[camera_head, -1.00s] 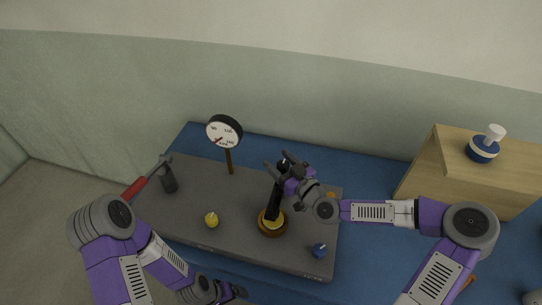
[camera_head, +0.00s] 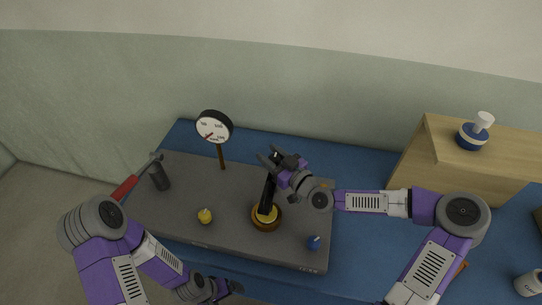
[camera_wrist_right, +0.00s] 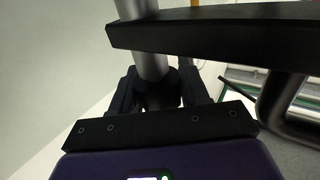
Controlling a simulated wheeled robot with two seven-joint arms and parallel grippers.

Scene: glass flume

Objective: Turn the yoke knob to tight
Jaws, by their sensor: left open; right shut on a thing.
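A black upright yoke stand (camera_head: 268,195) with a brass-coloured base rises from the grey bench plate (camera_head: 185,225). My right gripper (camera_head: 279,161) is at the top of this stand and hides most of the yoke there. In the right wrist view my right gripper (camera_wrist_right: 160,100) is shut on a dark round piece, apparently the yoke knob (camera_wrist_right: 158,88), below a metal shaft (camera_wrist_right: 148,62) and a black bar (camera_wrist_right: 220,28). The knob's turn position cannot be read. My left gripper (camera_head: 226,289) is low at the front edge, apart from the stand, open and empty.
A dark cylinder with a red-handled lever (camera_head: 125,188) is at left. Yellow (camera_head: 205,216) and blue (camera_head: 313,243) knobs sit toward the front. A wooden box (camera_head: 470,165) carrying a blue-and-white item (camera_head: 473,133) is at right.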

